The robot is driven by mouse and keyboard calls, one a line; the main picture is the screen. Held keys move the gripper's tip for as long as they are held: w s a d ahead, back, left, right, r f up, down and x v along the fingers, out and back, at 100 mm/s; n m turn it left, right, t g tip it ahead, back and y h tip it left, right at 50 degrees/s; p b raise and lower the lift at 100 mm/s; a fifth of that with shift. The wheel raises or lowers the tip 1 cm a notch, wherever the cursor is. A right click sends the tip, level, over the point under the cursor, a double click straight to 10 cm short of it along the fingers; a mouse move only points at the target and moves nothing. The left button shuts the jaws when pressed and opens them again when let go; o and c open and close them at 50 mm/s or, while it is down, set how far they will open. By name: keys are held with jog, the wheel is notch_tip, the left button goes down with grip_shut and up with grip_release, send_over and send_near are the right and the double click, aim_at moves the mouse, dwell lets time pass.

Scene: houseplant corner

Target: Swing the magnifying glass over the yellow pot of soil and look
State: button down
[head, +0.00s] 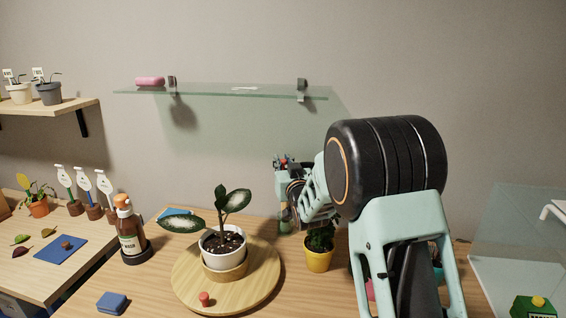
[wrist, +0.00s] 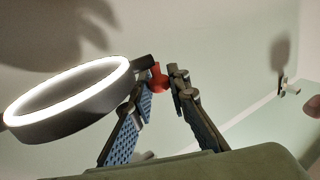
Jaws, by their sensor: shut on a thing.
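The yellow pot (head: 319,261) stands on the wooden table left of my forearm, with green leaves above its rim; its soil is hard to make out. In the wrist view the magnifying glass (wrist: 68,116) is a dark ring with a bright lit rim, tilted at the left. A short black stub joins it near a red grip piece (wrist: 157,77). My gripper (wrist: 163,82) is shut on this red piece between its fingertips. In the head view my gripper (head: 283,165) is raised above and left of the yellow pot, and the lens cannot be made out there.
A round wooden turntable (head: 187,287) carries a white potted plant (head: 223,246) and a red knob (head: 204,299). A brown bottle (head: 131,240) and blue box (head: 112,303) are to the left. A glass shelf (head: 220,92) hangs on the wall behind.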

jog(key=shift+s, duration=0.1)
jog(key=shift+s+f+y+b, duration=0.1)
jog(key=shift+s+y+b, duration=0.2)
jog(key=shift+s+b, duration=0.25)
jog(key=s+d+n+g+y, duration=0.2)
jog(key=s+n+g+y, duration=0.1)
jog(key=s, duration=0.6)
jog(key=s+d+n+g+y, duration=0.1)
jog(key=s+n+g+y, duration=0.2)
jog(key=s+y, duration=0.3)
jog(key=shift+s+d+n+g, duration=0.35)
jog(key=shift+s+n, duration=0.55)
jog(key=shift+s, duration=0.6)
jog(key=shift+y, duration=0.3)
jog(key=c, duration=1.8)
grip_release()
jog(key=shift+c, duration=0.2)
